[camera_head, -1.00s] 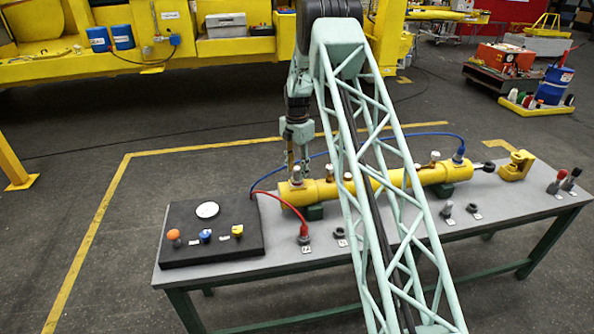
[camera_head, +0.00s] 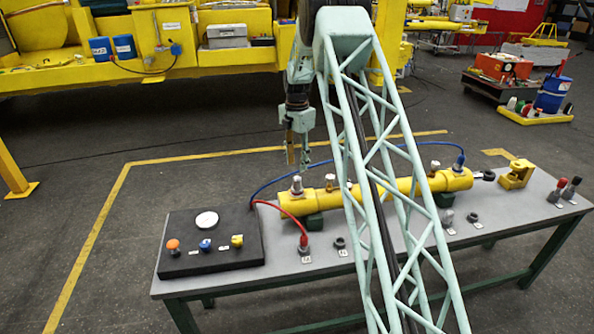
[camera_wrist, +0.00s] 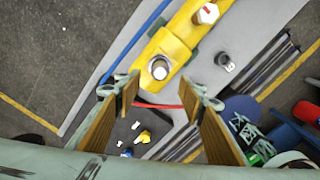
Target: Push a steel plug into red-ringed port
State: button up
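The yellow cylinder (camera_head: 408,187) lies along the table with several fittings on top. A steel plug (camera_head: 296,185) stands upright at its left end; it also shows in the wrist view (camera_wrist: 160,68), with a pale ring around its base. I cannot make out a red ring there. A second pale fitting (camera_head: 330,183) stands to its right and shows in the wrist view (camera_wrist: 207,13) with a brownish-red edge. My gripper (camera_head: 298,160) is above the left plug, apart from it. In the wrist view my gripper (camera_wrist: 160,84) is open and empty, fingers spread.
A black panel (camera_head: 185,222) with orange, blue and yellow knobs lies at the table's left. A red hose (camera_head: 290,213) and a blue hose (camera_head: 268,184) run near the cylinder. A black ring (camera_head: 338,243) and a yellow clamp-like block (camera_head: 516,174) are on the table (camera_head: 375,262).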

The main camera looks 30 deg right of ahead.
jog(key=shift+r, duration=1.45)
jog(key=s+a+r+m+t+b, duration=0.2)
jog(key=s+a+r+m+b, duration=0.65)
jog(key=s+a+r, duration=1.3)
jog(key=s+a+r+m+b, duration=0.1)
jog(key=s+a+m, duration=0.1)
jog(key=s, duration=0.4)
jog(key=s+a+r+m, duration=0.2)
jog(key=s, duration=0.4)
jog(key=s+a+f+m+b, duration=0.2)
jog(key=s+f, duration=0.1)
jog(key=s, duration=0.7)
jog(key=s+a+f+m+t+b, duration=0.1)
jog(key=s+a+f+m+b, duration=0.1)
jog(key=s, duration=0.7)
jog(key=s+a+f+m+t+b, duration=0.1)
jog(key=s+a+f+m+b, duration=0.1)
jog(key=s, duration=0.8)
notch_tip(320, 180, down, 2)
jog(key=shift+s+a+f+m+b, duration=0.15)
jog(key=shift+s+a+m+b, duration=0.2)
jog(key=shift+a+m, duration=0.6)
